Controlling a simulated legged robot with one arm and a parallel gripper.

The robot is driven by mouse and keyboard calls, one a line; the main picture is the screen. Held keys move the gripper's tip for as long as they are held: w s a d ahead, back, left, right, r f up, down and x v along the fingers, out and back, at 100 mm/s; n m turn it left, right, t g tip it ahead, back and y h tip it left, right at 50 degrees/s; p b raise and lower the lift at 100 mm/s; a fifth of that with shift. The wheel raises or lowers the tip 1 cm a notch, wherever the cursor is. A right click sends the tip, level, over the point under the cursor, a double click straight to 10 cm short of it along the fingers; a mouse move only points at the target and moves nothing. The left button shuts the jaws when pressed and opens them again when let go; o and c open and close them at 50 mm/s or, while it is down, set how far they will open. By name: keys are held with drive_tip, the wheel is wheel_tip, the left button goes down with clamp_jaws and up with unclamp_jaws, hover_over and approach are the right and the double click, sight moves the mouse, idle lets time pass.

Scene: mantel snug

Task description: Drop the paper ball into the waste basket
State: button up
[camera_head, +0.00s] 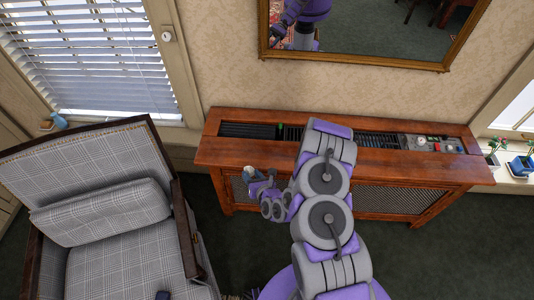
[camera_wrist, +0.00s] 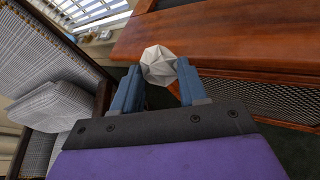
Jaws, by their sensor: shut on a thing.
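The white, faceted paper ball (camera_wrist: 158,65) is held between the two blue fingertips of my gripper (camera_wrist: 158,78) in the wrist view. My gripper is shut on it. In the head view the paper ball (camera_head: 249,171) shows small and pale at the tip of my gripper (camera_head: 252,177), in front of the wooden cabinet's front edge. The ball appears close to the edge of the wooden top in the wrist view; I cannot tell if it touches. I see no waste basket in either view.
A wooden radiator cabinet (camera_head: 225,155) with a mesh front stands against the wall under a mirror (camera_head: 350,62). A plaid armchair (camera_head: 105,215) stands at the left. Potted plants (camera_head: 520,165) sit on the right sill. Dark green carpet (camera_head: 430,250) is clear at the right.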

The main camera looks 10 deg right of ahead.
drive_tip(key=shift+w+d+f, duration=0.1)
drive_tip(key=shift+d+f, duration=0.05)
drive_tip(key=b, duration=0.3)
hover_over(270, 159)
drive_tip(key=s, duration=0.1)
drive_tip(key=shift+s+a+f, duration=0.1)
drive_tip(key=shift+a+f, duration=0.35)
drive_tip(key=shift+f, duration=0.3)
drive_tip(key=shift+w+d, duration=0.15)
drive_tip(key=shift+w, duration=0.3)
drive_tip(key=f, duration=0.1)
drive_tip(key=d+f+b, duration=0.1)
drive_tip(key=shift+w+d+f, duration=0.15)
drive_tip(key=shift+d+f, duration=0.15)
drive_tip(key=shift+f, duration=0.1)
drive_tip(key=shift+a+f, duration=0.2)
drive_tip(key=shift+f, duration=0.2)
drive_tip(key=shift+a, duration=0.3)
